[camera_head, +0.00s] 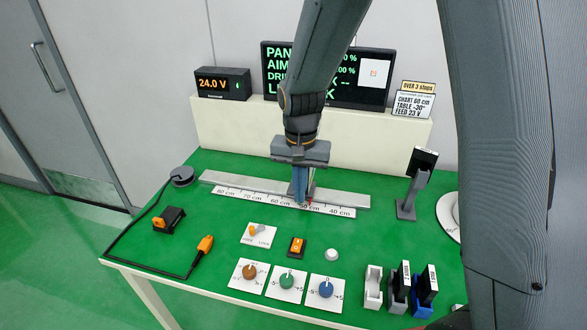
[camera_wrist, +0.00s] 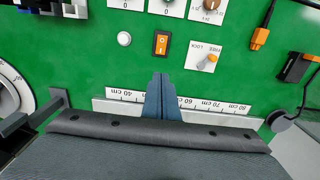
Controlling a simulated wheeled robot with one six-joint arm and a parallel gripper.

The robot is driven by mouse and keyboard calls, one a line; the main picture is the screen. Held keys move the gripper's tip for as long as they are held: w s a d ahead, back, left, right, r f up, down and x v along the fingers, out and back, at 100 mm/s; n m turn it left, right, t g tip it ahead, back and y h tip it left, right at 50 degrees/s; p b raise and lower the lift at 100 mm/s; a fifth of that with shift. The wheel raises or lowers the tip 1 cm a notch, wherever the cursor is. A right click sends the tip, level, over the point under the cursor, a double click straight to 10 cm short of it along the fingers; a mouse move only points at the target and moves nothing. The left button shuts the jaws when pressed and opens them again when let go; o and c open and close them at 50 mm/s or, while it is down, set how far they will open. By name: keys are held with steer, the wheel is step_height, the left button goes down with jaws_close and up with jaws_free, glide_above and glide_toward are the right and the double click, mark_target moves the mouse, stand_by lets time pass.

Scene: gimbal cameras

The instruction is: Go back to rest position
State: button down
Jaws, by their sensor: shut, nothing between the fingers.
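My gripper (camera_head: 301,192) points down over the ruler rail (camera_head: 350,200) on the green table, near the 50 cm mark. In the wrist view its two blue-grey fingers (camera_wrist: 160,95) are together, with nothing seen between them. The fingertips overlap the ruler scale (camera_wrist: 210,103), and I cannot tell whether they touch it. A small red mark (camera_head: 309,200) shows beside the fingertips in the head view. My arm reaches down from the top of the head view and hides part of the display screen.
The green table (camera_head: 215,225) carries an orange switch (camera_head: 297,247), a lock lever (camera_head: 259,233), three knobs (camera_head: 287,281), card holders (camera_head: 398,290) and a small stand (camera_head: 407,205). A cable with an orange plug (camera_head: 205,244) lies left. A voltage box (camera_head: 222,83) sits on the back ledge.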

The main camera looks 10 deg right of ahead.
steer(key=s+d+r+n+b, duration=0.1)
steer(key=s+d, duration=0.4)
steer(key=d, duration=0.1)
steer(key=shift+s+d+r+n+t+b, duration=0.25)
steer(key=shift+d+r+n+t+b, duration=0.1)
steer(key=shift+n+t, duration=0.05)
steer(key=c, duration=2.3)
jaws_free()
steer(key=s+d, duration=0.1)
steer(key=s, duration=0.1)
steer(key=s+d+n, duration=0.1)
steer(key=s+d, duration=0.1)
steer(key=s+d+n+b, duration=0.1)
steer(key=s, duration=0.1)
steer(key=shift+s+d+r+t, duration=0.1)
steer(key=shift+d+r+t, duration=0.1)
steer(key=shift+t, duration=0.1)
steer(key=o, duration=0.5)
steer(key=shift+s, duration=0.15)
steer(key=shift+o, duration=0.2)
steer(key=shift+s+d, duration=0.1)
